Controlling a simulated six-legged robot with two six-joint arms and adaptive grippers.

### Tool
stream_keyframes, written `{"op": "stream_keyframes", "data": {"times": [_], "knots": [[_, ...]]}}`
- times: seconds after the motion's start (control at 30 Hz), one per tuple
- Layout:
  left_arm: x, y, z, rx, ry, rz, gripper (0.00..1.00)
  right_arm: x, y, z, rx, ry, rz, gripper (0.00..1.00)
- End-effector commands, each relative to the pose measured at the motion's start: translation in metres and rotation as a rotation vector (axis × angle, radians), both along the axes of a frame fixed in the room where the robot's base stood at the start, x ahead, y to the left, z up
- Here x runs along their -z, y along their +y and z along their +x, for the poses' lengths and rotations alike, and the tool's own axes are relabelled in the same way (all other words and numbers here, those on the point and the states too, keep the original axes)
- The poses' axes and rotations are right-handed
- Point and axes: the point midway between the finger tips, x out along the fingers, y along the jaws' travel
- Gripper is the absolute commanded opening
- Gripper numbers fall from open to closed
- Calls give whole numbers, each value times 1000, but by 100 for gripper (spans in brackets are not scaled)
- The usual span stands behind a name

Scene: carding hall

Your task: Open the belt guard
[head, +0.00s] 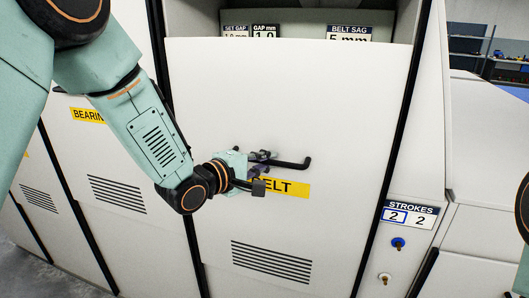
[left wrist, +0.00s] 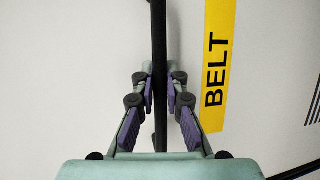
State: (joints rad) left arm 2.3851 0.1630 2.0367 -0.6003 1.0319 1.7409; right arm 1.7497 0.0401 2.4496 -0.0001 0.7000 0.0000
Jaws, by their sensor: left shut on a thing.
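The belt guard (head: 290,110) is a large white panel with a yellow BELT label (head: 290,189) and a louvred vent low down. A dark opening with signs shows above its top edge. Its black bar handle (head: 292,163) stands out above the label. My left gripper (head: 262,168) is shut on the left part of this handle. In the left wrist view the handle (left wrist: 159,40) runs between the two purple-padded fingers of the left gripper (left wrist: 160,92). My right gripper is out of view.
Signs for gap and belt sag (head: 349,33) show in the opening. To the right are a STROKES counter (head: 409,214) reading 2 and 2, a blue knob (head: 398,243) and a white one (head: 384,278). A bearing panel (head: 115,165) stands left. Grey floor shows at lower left.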

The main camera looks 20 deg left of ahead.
Motion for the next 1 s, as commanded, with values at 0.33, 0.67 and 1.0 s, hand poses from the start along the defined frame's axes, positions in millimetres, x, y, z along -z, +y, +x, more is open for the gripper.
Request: {"op": "stream_keyframes", "data": {"times": [0.33, 0.67, 1.0], "knots": [[111, 0, 3, -1, 18, 3, 0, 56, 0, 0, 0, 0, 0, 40], [207, 1, 3, -2, 14, 1, 0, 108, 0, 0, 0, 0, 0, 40], [301, 1, 1, -3, 13, 1, 0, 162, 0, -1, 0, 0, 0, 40]]}}
